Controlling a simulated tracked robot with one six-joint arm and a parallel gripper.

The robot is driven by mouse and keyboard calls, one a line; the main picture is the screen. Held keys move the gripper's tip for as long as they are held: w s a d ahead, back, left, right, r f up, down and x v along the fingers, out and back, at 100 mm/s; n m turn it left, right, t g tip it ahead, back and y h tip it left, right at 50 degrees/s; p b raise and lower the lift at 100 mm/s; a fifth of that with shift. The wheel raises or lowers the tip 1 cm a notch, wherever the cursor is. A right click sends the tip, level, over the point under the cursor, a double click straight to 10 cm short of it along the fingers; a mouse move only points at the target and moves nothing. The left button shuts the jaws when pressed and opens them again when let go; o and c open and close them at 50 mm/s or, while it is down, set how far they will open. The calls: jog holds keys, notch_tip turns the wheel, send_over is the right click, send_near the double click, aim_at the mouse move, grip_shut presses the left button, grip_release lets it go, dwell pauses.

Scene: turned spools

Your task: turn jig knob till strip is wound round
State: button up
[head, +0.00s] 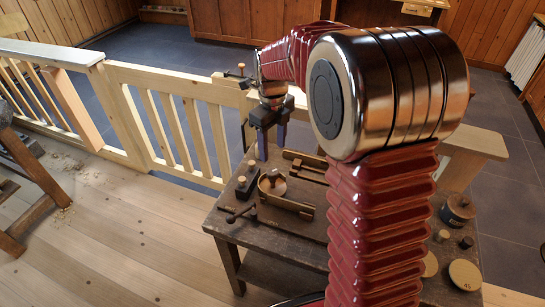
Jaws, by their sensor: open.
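My gripper (264,148) points down over the back left part of the dark wooden workbench (228,227). Its dark jaws are open, with nothing seen between them. Below it on the bench is what looks like the jig, with a round brass-coloured piece (266,190) and a dark post with a pale top (247,180). A brass-coloured strip (288,205) runs from the round piece to the right. A dark handle-like piece (240,213) lies at its front left; I cannot tell whether this is the knob. How far the strip goes round is too small to tell.
A long slotted wooden piece (306,168) lies behind the strip. A dark round pot (457,210) and pale discs (465,274) stand at the bench's right. My arm hides the bench's middle.

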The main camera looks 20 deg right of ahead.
notch_tip(320, 180, up, 4)
jog(key=shift+r, duration=0.1)
dwell(0.4)
jog(key=s+r+n+t, duration=0.3)
jog(key=s+r+n, duration=0.5)
jog(key=s+n, duration=0.55)
jog(key=s+a+f+n+t, duration=0.1)
jog(key=s+n+t, duration=0.1)
jog(key=s+n, duration=1)
jog(key=shift+s+f+n+t, duration=0.3)
jog(key=shift+f+n, duration=0.05)
jog(key=shift+n, duration=1.5)
